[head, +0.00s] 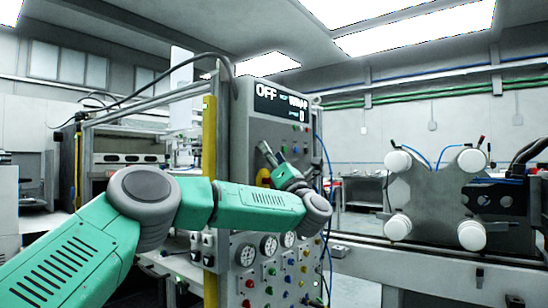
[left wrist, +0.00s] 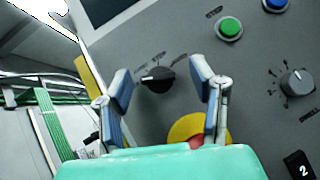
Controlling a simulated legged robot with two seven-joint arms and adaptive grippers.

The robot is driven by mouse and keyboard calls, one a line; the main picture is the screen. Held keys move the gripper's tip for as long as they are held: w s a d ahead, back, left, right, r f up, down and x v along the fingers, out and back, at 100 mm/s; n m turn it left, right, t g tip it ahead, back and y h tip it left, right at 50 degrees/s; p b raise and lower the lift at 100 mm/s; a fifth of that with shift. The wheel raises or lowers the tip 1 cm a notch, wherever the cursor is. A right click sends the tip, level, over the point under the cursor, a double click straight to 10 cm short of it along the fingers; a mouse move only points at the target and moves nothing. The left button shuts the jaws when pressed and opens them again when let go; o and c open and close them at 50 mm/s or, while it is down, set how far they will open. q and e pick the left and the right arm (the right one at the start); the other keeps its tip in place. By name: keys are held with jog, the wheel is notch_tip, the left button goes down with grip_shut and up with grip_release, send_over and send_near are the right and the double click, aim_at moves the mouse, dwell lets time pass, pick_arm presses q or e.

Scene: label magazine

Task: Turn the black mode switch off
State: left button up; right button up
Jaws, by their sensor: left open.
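The black mode switch (left wrist: 157,80) is a round knob with a bar handle on the grey control panel (left wrist: 260,125). Its white mark points left in the left wrist view, with printed labels around it. My left gripper (left wrist: 160,73) is open, one finger on each side of the switch with gaps between. In the head view my left gripper (head: 268,156) is at the panel's front, and I cannot make out the switch there. The panel's display (head: 281,104) reads "OFF" at its left. My right gripper is not in view.
A yellow disc with a red centre (left wrist: 186,128) sits close below the switch, partly behind my right-hand finger. A green button (left wrist: 229,28), a blue button and a grey dial (left wrist: 296,83) are to the right. Gauges (head: 268,245) and small buttons fill the lower panel.

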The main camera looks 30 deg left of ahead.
pick_arm(q)
jog(key=v, duration=1.2)
jog(key=shift+w, duration=0.2)
jog(key=shift+f, duration=0.1)
